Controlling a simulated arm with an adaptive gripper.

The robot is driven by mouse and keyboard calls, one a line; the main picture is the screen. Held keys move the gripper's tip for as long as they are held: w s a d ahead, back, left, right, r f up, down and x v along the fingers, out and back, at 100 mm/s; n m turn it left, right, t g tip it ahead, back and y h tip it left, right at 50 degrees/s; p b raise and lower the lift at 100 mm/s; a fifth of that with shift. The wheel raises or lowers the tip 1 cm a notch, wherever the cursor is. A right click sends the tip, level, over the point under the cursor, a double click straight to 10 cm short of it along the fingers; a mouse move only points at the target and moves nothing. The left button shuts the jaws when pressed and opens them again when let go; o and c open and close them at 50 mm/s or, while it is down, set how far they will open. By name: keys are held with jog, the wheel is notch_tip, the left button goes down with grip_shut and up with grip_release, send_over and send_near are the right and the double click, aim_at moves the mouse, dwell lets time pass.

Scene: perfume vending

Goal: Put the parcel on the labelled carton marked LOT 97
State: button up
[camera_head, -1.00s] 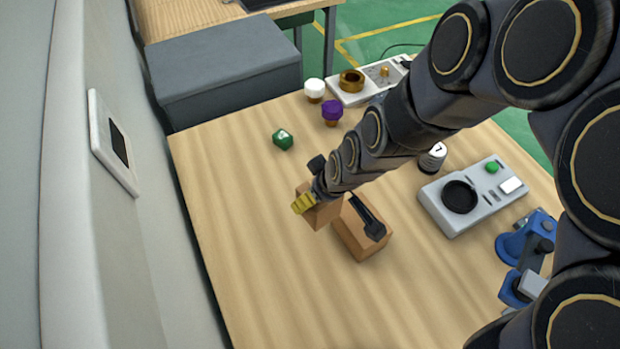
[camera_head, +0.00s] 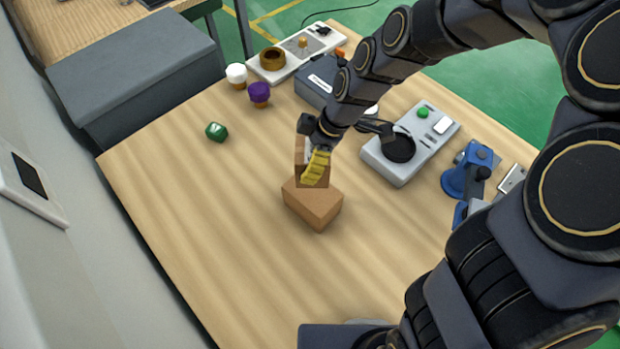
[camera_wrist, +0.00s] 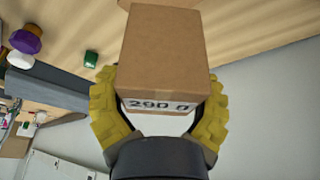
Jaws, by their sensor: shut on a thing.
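My gripper (camera_head: 316,165), with yellow fingers, is shut on a brown cardboard parcel (camera_head: 300,155). In the wrist view the parcel (camera_wrist: 165,50) sits between both fingers (camera_wrist: 160,115), and its near face reads "290 g". In the head view a brown carton (camera_head: 313,207) stands on the wooden table, just below and in front of my fingers. I cannot tell whether the parcel touches it. No LOT 97 mark can be read on any visible face. My fingers hide part of the parcel.
A dark box (camera_head: 318,82) with a white label stands behind my arm. A grey device (camera_head: 405,150) and a blue device (camera_head: 468,172) are to the right. A green die (camera_head: 216,131), purple-topped piece (camera_head: 259,94) and white-topped piece (camera_head: 236,75) lie left. The table's front left is clear.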

jog(key=shift+f, duration=3)
jog(key=o, duration=1.2)
jog(key=shift+f, duration=0.15)
jog(key=shift+c, duration=0.2)
jog(key=v, duration=1.2)
jog(key=s+d+r+m+g+h, duration=0.1)
jog(key=s+d+r+m+h, duration=0.1)
jog(key=s+m, duration=0.7)
jog(key=s+d+r+m+h, duration=0.2)
jog(key=s+d+r+m, duration=0.3)
jog(key=s+m, duration=0.4)
jog(key=shift+s+g, duration=0.4)
jog(key=shift+s, duration=0.75)
jog(key=shift+r, duration=0.1)
